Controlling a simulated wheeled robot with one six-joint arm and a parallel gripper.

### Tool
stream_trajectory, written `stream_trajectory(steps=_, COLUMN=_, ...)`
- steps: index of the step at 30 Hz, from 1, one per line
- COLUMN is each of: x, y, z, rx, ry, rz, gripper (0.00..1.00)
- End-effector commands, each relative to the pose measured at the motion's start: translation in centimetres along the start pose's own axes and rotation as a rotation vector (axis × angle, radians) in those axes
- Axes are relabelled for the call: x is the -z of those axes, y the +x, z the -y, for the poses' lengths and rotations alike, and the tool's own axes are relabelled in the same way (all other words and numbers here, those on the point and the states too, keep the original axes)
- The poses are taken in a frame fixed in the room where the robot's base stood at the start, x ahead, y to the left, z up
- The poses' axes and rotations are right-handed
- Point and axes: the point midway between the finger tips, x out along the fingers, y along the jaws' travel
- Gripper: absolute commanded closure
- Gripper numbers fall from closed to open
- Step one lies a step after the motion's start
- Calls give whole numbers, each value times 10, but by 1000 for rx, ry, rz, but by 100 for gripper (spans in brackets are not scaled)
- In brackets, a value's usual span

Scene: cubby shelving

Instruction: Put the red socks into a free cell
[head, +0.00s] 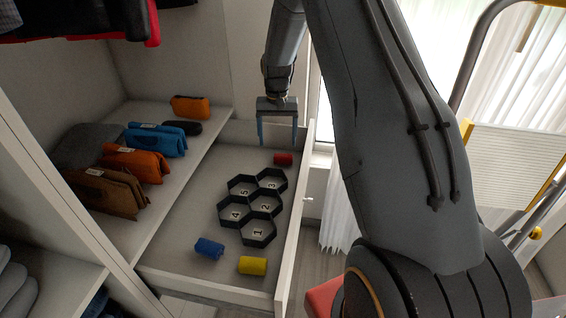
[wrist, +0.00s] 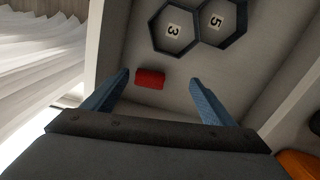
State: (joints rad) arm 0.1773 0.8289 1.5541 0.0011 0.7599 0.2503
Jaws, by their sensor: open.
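The red socks (head: 283,159) are a small rolled bundle lying on the floor of the open drawer, near its far end. They also show in the wrist view (wrist: 150,79), a little ahead of and between my fingers, nearer the left one. My gripper (head: 277,144) is open and empty, pointing down above the drawer's far end; its fingers also show in the wrist view (wrist: 160,82). The black hexagonal cell organizer (head: 222,218) lies in the drawer with several numbered cells. Cells 3 (wrist: 173,31) and 5 (wrist: 216,22) look empty in the wrist view. The other visible cells look empty too.
Rolled blue socks (head: 209,248) and yellow socks (head: 252,265) lie at the drawer's near end. The drawer's front wall (head: 294,230) runs along the right. A shelf on the left holds several folded pouches (head: 133,163).

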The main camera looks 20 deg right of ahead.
Motion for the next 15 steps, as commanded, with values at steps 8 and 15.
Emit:
stream_trajectory(steps=8, x=46, y=46, z=-10, rx=-1, ry=71, rz=-1, gripper=22)
stream_trajectory(steps=15, x=48, y=69, z=-12, rx=-1, ry=76, rz=1, gripper=22)
